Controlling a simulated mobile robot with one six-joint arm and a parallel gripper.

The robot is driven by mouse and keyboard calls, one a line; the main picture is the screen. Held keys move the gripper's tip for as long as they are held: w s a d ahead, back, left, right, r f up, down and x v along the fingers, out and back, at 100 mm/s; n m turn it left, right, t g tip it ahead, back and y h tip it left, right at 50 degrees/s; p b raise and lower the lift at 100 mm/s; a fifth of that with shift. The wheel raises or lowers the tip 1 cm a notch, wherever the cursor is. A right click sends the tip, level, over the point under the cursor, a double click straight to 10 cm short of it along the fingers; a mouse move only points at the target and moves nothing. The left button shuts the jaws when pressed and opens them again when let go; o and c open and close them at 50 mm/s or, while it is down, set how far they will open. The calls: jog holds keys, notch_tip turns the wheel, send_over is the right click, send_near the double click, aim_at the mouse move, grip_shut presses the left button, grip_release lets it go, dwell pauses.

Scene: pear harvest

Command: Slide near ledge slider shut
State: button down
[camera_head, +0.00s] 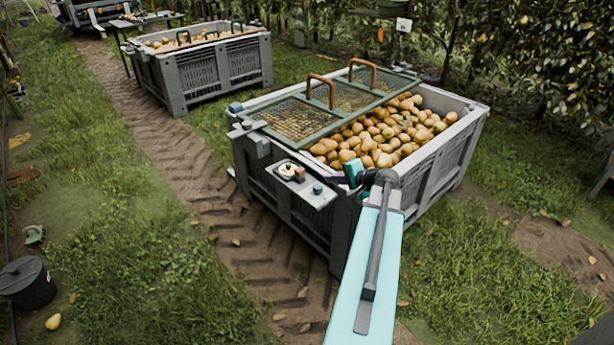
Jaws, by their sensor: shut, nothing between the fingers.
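The near grey slatted crate (415,185) is heaped with pears (385,135). A green-framed mesh cover (335,99) with two orange-brown arched handles lies over its far-left part. The pears at the right and front are uncovered. I cannot tell which part is the slider. My gripper (333,180) is at the crate's near rim, just right of the ledge. It is shut and empty; its tips are small and dark, so contact is unclear.
A second grey crate of pears (205,75) stands at the back left, beside a table. A dark bucket (28,285) and a loose pear (53,321) are at lower left. A dirt track runs between grass. Trees border the right.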

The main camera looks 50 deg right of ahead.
send_near(300, 170)
jog(key=w+f, duration=0.1)
jog(key=f, duration=0.1)
jog(key=w+f, duration=0.1)
jog(key=f, duration=0.1)
jog(key=shift+w+d, duration=0.15)
jog(key=shift+w, duration=0.85)
jog(key=shift+w+d, duration=0.15)
jog(key=shift+w, duration=1.25)
jog(key=shift+w+r, duration=0.1)
